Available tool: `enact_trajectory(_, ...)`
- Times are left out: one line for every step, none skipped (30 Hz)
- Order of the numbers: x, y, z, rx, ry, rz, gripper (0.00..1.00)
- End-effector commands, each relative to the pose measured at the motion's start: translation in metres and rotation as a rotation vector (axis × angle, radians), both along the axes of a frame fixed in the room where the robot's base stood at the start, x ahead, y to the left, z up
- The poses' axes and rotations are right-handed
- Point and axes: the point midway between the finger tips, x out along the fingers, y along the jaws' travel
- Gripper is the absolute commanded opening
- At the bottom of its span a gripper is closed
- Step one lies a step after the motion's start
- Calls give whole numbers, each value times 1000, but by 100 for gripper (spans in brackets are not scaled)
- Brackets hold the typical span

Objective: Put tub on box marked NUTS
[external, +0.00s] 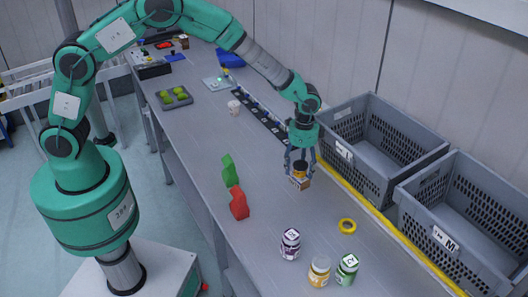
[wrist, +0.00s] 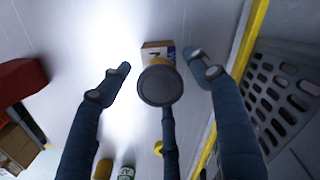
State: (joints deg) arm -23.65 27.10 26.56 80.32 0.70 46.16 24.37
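A small tub with a dark round lid and an orange-yellow body (external: 299,167) is directly above a small cardboard box (external: 299,184) on the grey table. In the wrist view the lid (wrist: 160,86) hides part of the box (wrist: 158,47), whose white-and-blue label shows part of a letter that looks like an N. The tub appears to rest upright on the box, though their contact is hard to see. My gripper (external: 301,160) points down over the tub. Its three blue fingers (wrist: 160,72) are spread around it, and the two side fingers show clear gaps from it.
Two grey crates (external: 374,143) (external: 468,215) stand right of the table beyond a yellow edge strip. A purple-labelled jar (external: 290,244), yellow jar (external: 319,271), green jar (external: 346,269) and yellow ring (external: 347,226) are nearer the front. Green (external: 229,170) and red (external: 239,204) blocks lie left.

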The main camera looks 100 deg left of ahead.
Motion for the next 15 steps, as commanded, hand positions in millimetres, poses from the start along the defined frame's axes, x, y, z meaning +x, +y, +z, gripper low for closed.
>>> enact_trajectory(0, 0, 0, 0, 0, 0, 62)
enact_trajectory(0, 0, 0, 0, 0, 0, 62)
enact_trajectory(0, 0, 0, 0, 0, 0, 62)
enact_trajectory(0, 0, 0, 0, 0, 0, 62)
enact_trajectory(0, 0, 1, 0, 0, 0, 62)
enact_trajectory(0, 0, 2, 0, 0, 0, 62)
enact_trajectory(0, 0, 2, 0, -1, 0, 62)
enact_trajectory(0, 0, 4, 0, -1, 0, 62)
enact_trajectory(0, 0, 6, 0, -1, 0, 62)
enact_trajectory(0, 0, 7, 1, -1, 0, 62)
enact_trajectory(1, 0, 10, 1, -2, 0, 62)
enact_trajectory(1, 0, 13, 1, -2, 0, 62)
enact_trajectory(1, 0, 16, 1, -2, 0, 62)
enact_trajectory(1, 0, 20, 1, -2, 0, 62)
enact_trajectory(1, 0, 25, 1, -2, 0, 62)
